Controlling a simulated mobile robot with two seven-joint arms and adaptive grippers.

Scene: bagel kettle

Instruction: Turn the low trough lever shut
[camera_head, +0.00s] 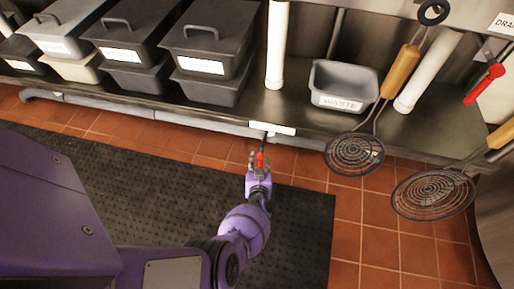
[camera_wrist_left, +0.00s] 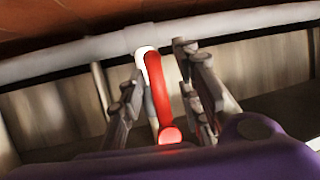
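The low trough lever has a red handle (camera_head: 260,160), set below the shelf's front edge under a small white label. My left gripper (camera_head: 258,157) is at this handle, with its purple wrist below. In the left wrist view the red handle (camera_wrist_left: 160,95) runs between the two fingers of the left gripper (camera_wrist_left: 163,68). The fingers are apart, one on each side of the handle, with a gap visible. A white pipe (camera_wrist_left: 240,22) runs across behind the lever. The lever's pivot is hard to make out. My right gripper is in neither view.
The steel shelf (camera_head: 290,110) holds lidded grey bins at left and a grey WASTE tub (camera_head: 343,86). Two wire skimmers (camera_head: 355,154) (camera_head: 433,194) hang out over the floor at right. Another red lever (camera_head: 485,84) is beside the DRAIN sign. A black mat (camera_head: 300,230) covers the floor.

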